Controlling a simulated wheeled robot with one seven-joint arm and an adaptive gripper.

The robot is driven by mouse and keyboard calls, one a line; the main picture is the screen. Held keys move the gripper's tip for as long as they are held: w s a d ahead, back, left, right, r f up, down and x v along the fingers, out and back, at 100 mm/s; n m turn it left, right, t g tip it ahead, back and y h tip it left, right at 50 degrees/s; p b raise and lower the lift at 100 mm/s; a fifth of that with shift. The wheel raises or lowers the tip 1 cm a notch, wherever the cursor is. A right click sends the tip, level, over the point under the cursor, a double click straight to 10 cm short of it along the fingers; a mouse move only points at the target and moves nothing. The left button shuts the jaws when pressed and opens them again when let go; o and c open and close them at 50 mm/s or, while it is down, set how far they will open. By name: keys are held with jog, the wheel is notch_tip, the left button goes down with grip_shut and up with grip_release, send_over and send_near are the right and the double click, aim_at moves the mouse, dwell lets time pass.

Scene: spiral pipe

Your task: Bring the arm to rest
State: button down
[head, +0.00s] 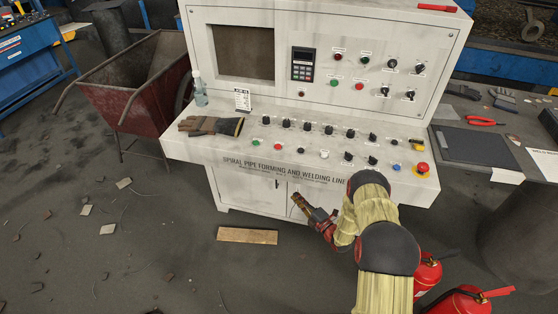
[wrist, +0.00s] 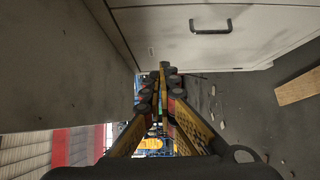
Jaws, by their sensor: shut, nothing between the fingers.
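My arm, with its yellowish cover and black joints, reaches up from the lower right of the head view. My gripper (head: 298,199) is in front of the lower cabinet of the white control console (head: 215,150), below the sloped panel. In the wrist view the gripper's fingers (wrist: 163,72) are together at the tips and hold nothing. The console's cabinet front with a dark handle (wrist: 211,27) shows close by in the wrist view. I cannot tell the exact gap between gripper and cabinet.
Two red fire extinguishers (head: 428,270) stand right of my arm. A wooden plank (head: 247,236) lies on the floor, left of the gripper. A red wheelbarrow (head: 135,95) stands left of the console. A side bench with a dark tablet (head: 472,146) is at right. The left floor is mostly open, with scattered scraps.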

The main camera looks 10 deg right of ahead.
jog(key=s+a+f+n+g+y, duration=0.4)
jog(key=s+a+n+g, duration=0.2)
jog(key=s+a+n, duration=0.4)
jog(key=s+a+r+n+g+y, duration=0.1)
jog(key=s+a+r+n+g, duration=0.3)
jog(key=n, duration=0.3)
jog(key=s+a+r+n+g+y, duration=0.1)
jog(key=s+a+r+n+g, duration=0.1)
jog(key=s+r+n+g, duration=0.35)
jog(key=s+d+r+n+h, duration=0.35)
jog(key=s+r+n, duration=0.35)
jog(key=r+n, duration=0.3)
jog(key=s+d+r+n+h+p, duration=0.1)
jog(key=s+d+r+n+h, duration=0.35)
jog(key=r, duration=0.75)
jog(key=s+d+r+n+h, duration=0.2)
jog(key=s+r+n+h, duration=0.3)
jog(key=s+r+n, duration=0.5)
notch_tip(320, 180, up, 11)
jog(key=s+a+n+t, duration=0.1)
jog(key=a+n+t, duration=0.1)
jog(key=t, duration=0.2)
jog(key=shift+s+n+p, duration=0.3)
jog(key=shift+p, duration=0.1)
